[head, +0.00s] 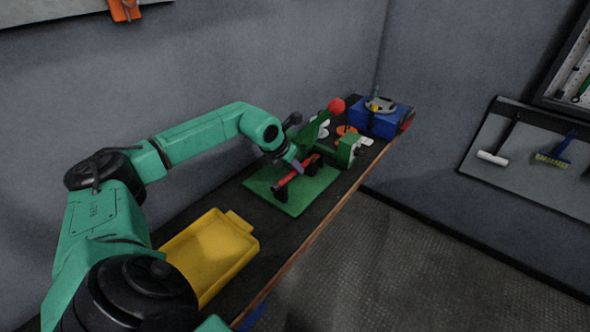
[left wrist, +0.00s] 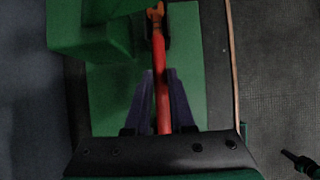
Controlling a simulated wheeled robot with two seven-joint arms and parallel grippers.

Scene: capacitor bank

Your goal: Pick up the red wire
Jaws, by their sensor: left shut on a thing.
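The red wire (left wrist: 161,85) runs lengthwise through the middle of the left wrist view, with an orange end at the top near a dark holder. In the head view the red wire (head: 292,179) lies above the green base plate (head: 262,186). My left gripper (left wrist: 161,80) has one purple finger on each side of the wire and is shut on it. In the head view my left gripper (head: 297,166) is small and partly hidden by its own wrist. Dark supports (head: 281,193) stand under the wire on the plate. My right gripper is not in view.
A yellow tray (head: 212,250) sits on the bench nearer to me. Behind the plate are a green device (head: 349,150), a red ball (head: 336,106) and a blue box (head: 374,120). The bench's wooden edge (head: 310,240) runs along the right, with open floor beyond.

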